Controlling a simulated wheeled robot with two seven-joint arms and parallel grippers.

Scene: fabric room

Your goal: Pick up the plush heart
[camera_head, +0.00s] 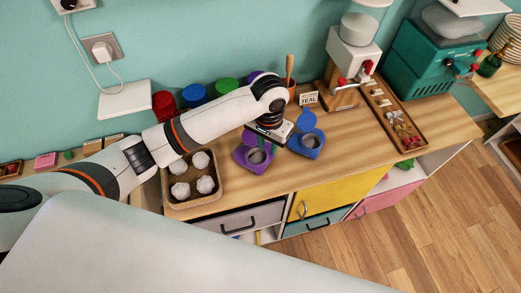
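I cannot make out a plush heart for certain. My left arm reaches across the counter, and its gripper (264,143) points down over an open purple container (242,157) with a grey round middle. The gripper partly hides this container. The fingers are too small and dark to tell whether they are open or shut, or whether they touch anything. A similar open blue container (318,151) stands just right of it. A tray (179,206) with several white, puffy lumps (204,185) lies left of the gripper. My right gripper is not in view.
Red (164,105), blue (194,95) and green round pots stand along the wall behind my arm. A "TEAL" sign (308,99), a white and red machine (350,60) and a long tray (376,97) of small pieces stand right. The counter's front right is clear.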

